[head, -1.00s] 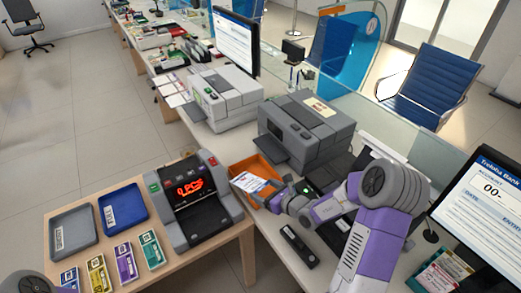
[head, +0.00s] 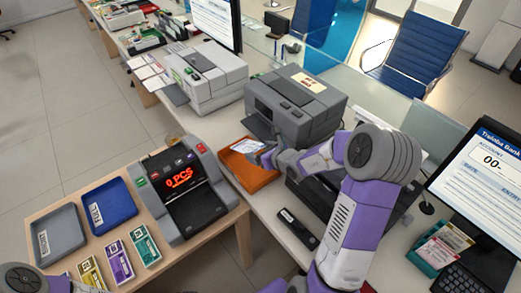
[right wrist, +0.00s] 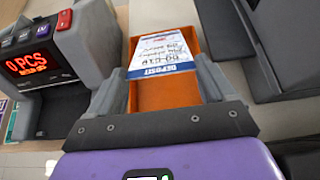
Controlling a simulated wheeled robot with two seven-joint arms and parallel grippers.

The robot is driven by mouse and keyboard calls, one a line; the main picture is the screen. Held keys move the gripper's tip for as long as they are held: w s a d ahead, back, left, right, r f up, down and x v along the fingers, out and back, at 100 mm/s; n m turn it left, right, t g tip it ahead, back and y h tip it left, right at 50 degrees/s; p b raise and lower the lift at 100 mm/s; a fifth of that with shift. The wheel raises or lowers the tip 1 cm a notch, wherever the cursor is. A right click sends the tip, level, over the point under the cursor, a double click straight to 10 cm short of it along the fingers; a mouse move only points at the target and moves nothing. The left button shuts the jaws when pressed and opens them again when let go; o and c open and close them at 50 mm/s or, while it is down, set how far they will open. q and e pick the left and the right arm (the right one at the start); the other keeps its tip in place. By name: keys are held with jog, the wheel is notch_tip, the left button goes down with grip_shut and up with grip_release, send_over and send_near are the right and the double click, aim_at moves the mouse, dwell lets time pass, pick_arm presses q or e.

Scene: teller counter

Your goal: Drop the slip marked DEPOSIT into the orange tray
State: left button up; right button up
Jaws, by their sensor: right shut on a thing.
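The white slip marked DEPOSIT (right wrist: 163,53) is held between the fingertips of my right gripper (right wrist: 163,72). In the head view the slip (head: 246,146) shows at the far end of the orange tray (head: 252,180), beside my right gripper (head: 262,157). In the right wrist view the orange tray (right wrist: 165,97) lies behind and below the slip, with its floor visible between the fingers. I cannot tell how high the slip is above the tray floor. Part of my left arm shows at the bottom left of the head view, but its gripper does not.
A bill counter (head: 185,190) reading 0 PCS stands left of the tray. A grey printer (head: 297,103) stands behind it. A small black device (head: 297,228) lies in front on the counter. Blue (head: 108,207) and grey (head: 62,236) trays and banded notes (head: 118,260) fill the side table.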

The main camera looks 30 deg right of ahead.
notch_tip(320, 180, down, 6)
jog(key=b, duration=0.5)
jog(key=shift+f+b, duration=0.25)
jog(key=shift+b, duration=0.1)
jog(key=o, duration=0.7)
jog(key=shift+r, duration=0.1)
notch_tip(320, 180, up, 7)
jog(key=p, duration=0.5)
dwell(0.3)
